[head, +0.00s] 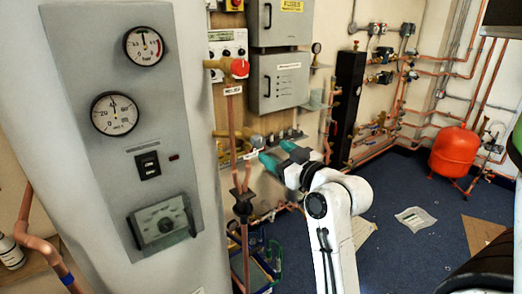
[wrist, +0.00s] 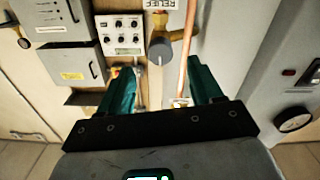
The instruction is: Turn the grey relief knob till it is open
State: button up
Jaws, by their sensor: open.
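The grey relief knob (head: 257,141) sits on a brass valve on the copper pipe left of my gripper in the head view. It also shows in the wrist view (wrist: 160,51), on the brass body with a white RELIEF label (wrist: 160,4) beside it. My gripper (head: 274,154) has teal fingers, spread open and empty, pointing towards the valve. In the wrist view the knob lies beyond the fingertips (wrist: 160,78), roughly between them sideways. The fingers appear apart from it; the exact gap is unclear. The knob's turned position cannot be told.
A red-knobbed valve (head: 240,68) stands higher on the same pipe. The white tank panel (head: 160,190) with gauges is at the left. Grey wall boxes (head: 280,80) are behind. A red vessel (head: 454,150) stands at the right. Blue floor is open there, with a paper sheet (head: 415,219).

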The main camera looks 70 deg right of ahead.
aim_at(261, 143)
jog(key=x, duration=0.6)
jog(key=shift+w+d+r+p, duration=0.1)
jog(key=shift+w+p, duration=0.15)
jog(key=shift+p, duration=0.1)
jog(key=shift+c, duration=0.5)
jog(key=c, duration=1)
jog(key=shift+o, duration=0.2)
jog(key=m+p, duration=0.2)
jog(key=m, duration=0.1)
jog(key=shift+r+m+p, duration=0.15)
jog(key=shift+m+p, duration=0.2)
jog(key=shift+m, duration=0.05)
jog(key=m+p, duration=0.1)
jog(key=m, duration=0.1)
jog(key=shift+m+p, duration=0.35)
jog(key=shift+m, duration=0.05)
jog(key=m+p, duration=0.3)
jog(key=m, duration=0.2)
jog(key=shift+m, duration=0.3)
